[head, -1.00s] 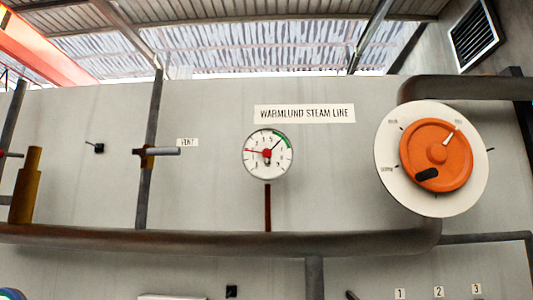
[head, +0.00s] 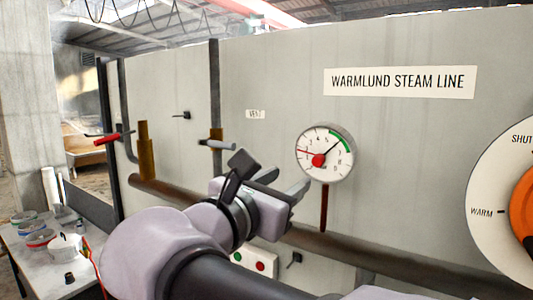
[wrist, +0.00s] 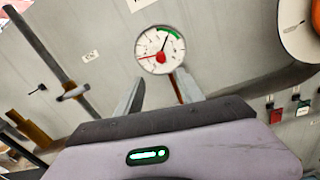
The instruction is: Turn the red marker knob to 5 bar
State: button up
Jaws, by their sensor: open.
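The round white gauge (head: 340,150) hangs on the grey wall panel, with a green arc at its upper right. The red marker knob (head: 318,161) sits at its centre, and a thin red pointer from it points left. A black needle points up and right to the green arc. The small numerals are hard to read. My gripper (head: 286,182) is open and empty, below and left of the gauge in the head view. In the wrist view the gauge (wrist: 160,42) and its red knob (wrist: 160,57) show just beyond my open fingers (wrist: 158,84), with no contact visible.
A dark pipe (head: 390,255) runs along the wall under the gauge. A big orange wheel (head: 522,212) on a white disc is at the right. A vent lever (head: 216,145) and a red-handled lever (head: 107,139) are at the left. A cluttered table (head: 25,260) stands at lower left.

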aim_at(316, 163)
jog(key=p+x, duration=0.2)
jog(key=x, duration=1.2)
jog(key=shift+w+d+p, duration=0.15)
jog(key=shift+w+p, duration=0.15)
jog(key=shift+p, duration=0.1)
jog(key=shift+w+d+f, duration=0.1)
jog(key=shift+w+d, duration=0.15)
jog(key=shift+d, duration=0.1)
jog(key=shift+a, duration=0.1)
grip_shut()
